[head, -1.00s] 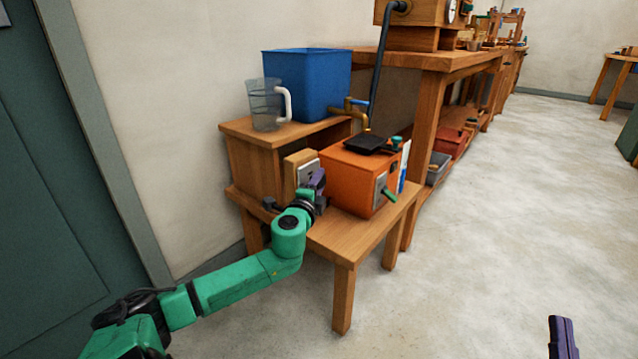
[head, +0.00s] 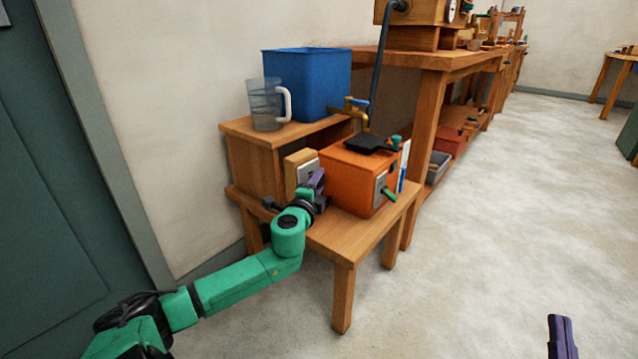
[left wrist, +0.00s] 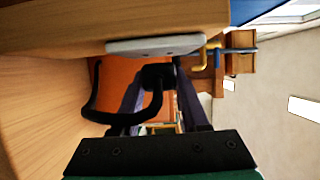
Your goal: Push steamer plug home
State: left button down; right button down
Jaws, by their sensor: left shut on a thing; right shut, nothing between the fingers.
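The black steamer plug (left wrist: 158,77) is between the purple fingers of my left gripper (left wrist: 158,98), which is shut on it. Its black cable (left wrist: 93,108) loops out to the left in the left wrist view. The pale socket plate (left wrist: 150,46) is just beyond the plug; I cannot tell whether they touch or how far the pins are in. In the head view my left gripper (head: 317,184) is beside the socket plate (head: 308,170) on its wooden block (head: 293,168), left of the orange steamer (head: 345,182). My right gripper (head: 562,338) is shut and empty, low at the right.
The steamer stands on a low wooden bench (head: 345,240). A blue bin (head: 307,85) and a clear jug (head: 264,104) stand on the raised shelf behind. A brass tap (head: 350,106) and dark pipe (head: 378,75) are above the steamer. The floor at right is clear.

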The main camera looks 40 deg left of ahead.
pick_arm(q)
jog(key=shift+a, duration=0.6)
dwell(0.3)
jog(key=shift+c, duration=1.7)
grip_release()
